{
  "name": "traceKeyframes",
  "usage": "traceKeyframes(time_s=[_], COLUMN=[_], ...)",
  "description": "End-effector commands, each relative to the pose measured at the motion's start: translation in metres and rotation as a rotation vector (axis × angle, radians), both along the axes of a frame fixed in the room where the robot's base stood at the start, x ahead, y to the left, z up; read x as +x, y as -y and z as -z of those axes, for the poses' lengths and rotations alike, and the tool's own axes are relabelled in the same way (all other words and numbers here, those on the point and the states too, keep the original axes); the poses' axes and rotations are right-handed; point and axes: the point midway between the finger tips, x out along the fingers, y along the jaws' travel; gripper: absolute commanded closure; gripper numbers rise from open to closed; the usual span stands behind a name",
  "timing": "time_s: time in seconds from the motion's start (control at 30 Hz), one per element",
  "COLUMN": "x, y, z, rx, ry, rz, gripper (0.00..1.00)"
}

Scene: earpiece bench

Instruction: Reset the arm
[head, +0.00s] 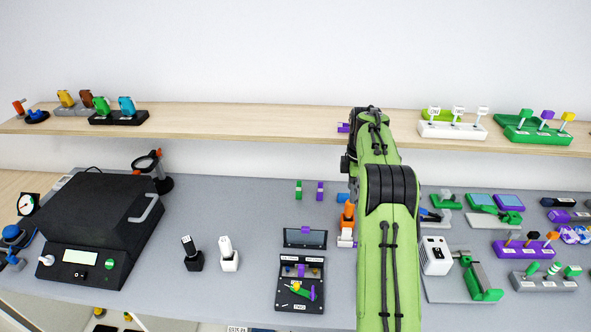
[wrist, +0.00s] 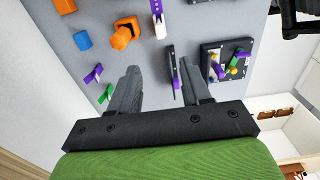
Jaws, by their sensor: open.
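My green arm (head: 388,240) reaches up from the bottom of the head view, over the grey bench to the shelf edge. It covers part of the bench and shelf. My gripper is not visible in the head view. In the wrist view my gripper (wrist: 160,66) is open, with its two dark fingers apart and nothing held between them. The bench surface lies beyond the fingers. A thin dark panel (wrist: 173,75) shows between them, beside the right finger; I cannot tell how far off it is.
A black tray (head: 301,262) holds small coloured parts, and a dark stand (head: 305,237) is behind it. An orange part (head: 347,213) is close to my arm's left side. A black machine (head: 98,215) stands left. A wooden shelf (head: 230,120) runs behind.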

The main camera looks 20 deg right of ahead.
Motion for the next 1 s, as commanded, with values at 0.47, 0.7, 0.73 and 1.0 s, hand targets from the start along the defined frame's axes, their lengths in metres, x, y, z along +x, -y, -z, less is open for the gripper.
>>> traceKeyframes(time_s=[0.47, 0.7, 0.73, 1.0], x=[-0.060, -0.151, -0.163, -0.275], y=[-0.106, -0.177, -0.184, -0.230], z=[-0.114, -0.149, -0.150, -0.121], rx=[-0.015, 0.045, 0.056, 0.201], ry=[0.165, 0.292, 0.308, 0.415], rz=[0.351, 0.634, 0.668, 0.967], gripper=[0.52, 0.52, 0.52, 0.52])
